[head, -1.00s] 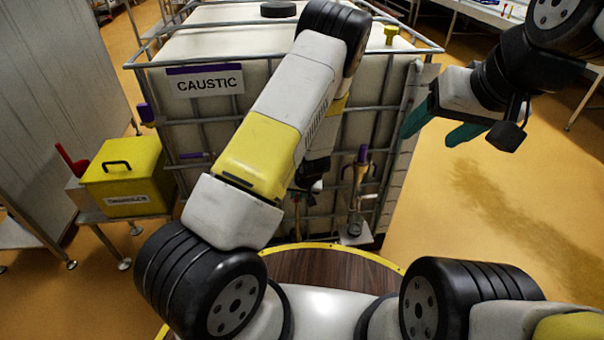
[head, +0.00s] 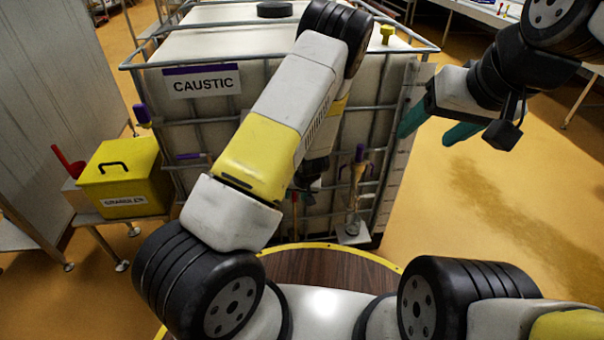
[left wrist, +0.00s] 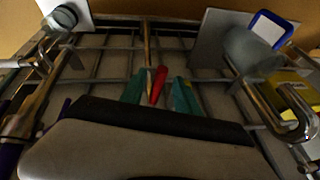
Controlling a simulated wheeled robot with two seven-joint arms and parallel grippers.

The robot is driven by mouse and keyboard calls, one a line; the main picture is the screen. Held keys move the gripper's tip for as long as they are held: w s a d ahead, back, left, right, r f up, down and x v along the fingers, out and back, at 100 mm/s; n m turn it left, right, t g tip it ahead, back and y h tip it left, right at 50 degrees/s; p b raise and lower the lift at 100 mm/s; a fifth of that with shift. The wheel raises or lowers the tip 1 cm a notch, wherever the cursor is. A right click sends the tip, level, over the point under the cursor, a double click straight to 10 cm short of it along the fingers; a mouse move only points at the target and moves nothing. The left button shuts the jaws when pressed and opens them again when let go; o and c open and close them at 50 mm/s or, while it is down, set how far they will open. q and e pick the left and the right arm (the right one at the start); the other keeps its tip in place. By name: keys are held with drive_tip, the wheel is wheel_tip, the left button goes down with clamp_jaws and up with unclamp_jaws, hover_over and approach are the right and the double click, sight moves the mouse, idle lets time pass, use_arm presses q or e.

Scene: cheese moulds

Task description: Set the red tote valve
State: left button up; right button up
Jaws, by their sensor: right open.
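The white caged tote (head: 230,115) with a CAUSTIC sign stands in front of me. In the left wrist view a narrow red handle (left wrist: 159,84) is between the teal fingers of my left gripper (left wrist: 158,94). The fingers look apart, with a gap on each side of the handle; I cannot tell if either touches it. In the head view my left arm hides most of that gripper and the handle. My right gripper (head: 430,130) is open and empty, in the air to the right of the tote.
A yellow lidded box (head: 125,178) stands on a low stand left of the tote, with a red-handled item (head: 68,162) beside it. A purple-topped pipe fitting (head: 356,185) is on the tote's front right. Clear floor (head: 500,220) lies to the right.

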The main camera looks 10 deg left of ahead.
use_arm(q)
drive_tip(key=v, duration=0.7)
drive_tip(key=shift+r, duration=0.3)
drive_tip(key=shift+s+d, duration=0.1)
drive_tip(key=shift+d, duration=0.05)
drive_tip(key=s+d+r+h, duration=0.2)
drive_tip(key=s+r+h, duration=0.1)
drive_tip(key=r, duration=0.9)
drive_tip(key=s+d+r+h, duration=0.2)
drive_tip(key=s+r+h, duration=0.1)
drive_tip(key=r, duration=0.8)
drive_tip(key=s+a+r+m+t, duration=0.1)
drive_tip(key=s+a+r, duration=0.3)
drive_tip(key=s+r, duration=0.3)
drive_tip(key=s+a+r+m+t+y, duration=0.1)
drive_tip(key=s+a+r, duration=0.3)
drive_tip(key=s+r, duration=0.3)
drive_tip(key=s, duration=0.2)
drive_tip(key=shift+s+r, duration=0.35)
drive_tip(key=shift+s, duration=0.05)
